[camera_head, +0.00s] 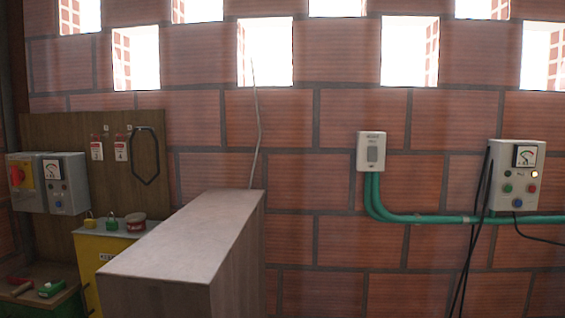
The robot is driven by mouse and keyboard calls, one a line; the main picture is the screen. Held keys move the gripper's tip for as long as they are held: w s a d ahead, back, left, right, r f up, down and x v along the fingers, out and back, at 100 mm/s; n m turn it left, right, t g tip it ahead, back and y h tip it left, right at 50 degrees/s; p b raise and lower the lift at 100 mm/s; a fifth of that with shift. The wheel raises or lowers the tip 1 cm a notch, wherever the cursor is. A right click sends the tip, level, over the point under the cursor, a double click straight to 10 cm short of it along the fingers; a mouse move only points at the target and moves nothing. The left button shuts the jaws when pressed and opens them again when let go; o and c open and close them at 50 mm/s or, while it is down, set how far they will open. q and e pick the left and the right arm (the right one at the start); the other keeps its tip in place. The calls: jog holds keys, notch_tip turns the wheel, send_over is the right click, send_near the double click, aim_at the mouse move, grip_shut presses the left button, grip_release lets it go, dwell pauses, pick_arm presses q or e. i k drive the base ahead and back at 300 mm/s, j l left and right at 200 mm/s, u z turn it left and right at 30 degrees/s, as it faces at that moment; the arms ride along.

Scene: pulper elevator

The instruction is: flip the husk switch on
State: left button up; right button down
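A white wall switch box (371,152) with a grey rocker or plate is on the brick wall right of centre. Its small printed label is too blurred to read, so I cannot tell for sure that it is the husk switch, or whether it is on or off. Green conduit (420,218) runs from its underside to the right. Neither of my grippers is in view.
A grey control box (517,177) with a meter and coloured buttons hangs at right, with loose black cables (474,235). A tall wooden chute (190,240) stands left of centre. Further left are a panel with a red switch (17,176), tags, padlocks (111,224) and a yellow box (93,255).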

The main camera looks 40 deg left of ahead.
aim_at(372, 151)
jog(key=i+l+u, duration=0.1)
jog(key=u, duration=0.3)
jog(key=i+l+u, duration=0.2)
jog(key=i+u, duration=0.2)
jog(key=i+l+u, duration=0.1)
jog(key=u, duration=0.35)
jog(key=i+l+u, duration=0.1)
jog(key=l+u, duration=0.3)
jog(key=i+l+u, duration=0.1)
jog(key=l+u, duration=0.3)
jog(key=j, duration=0.1)
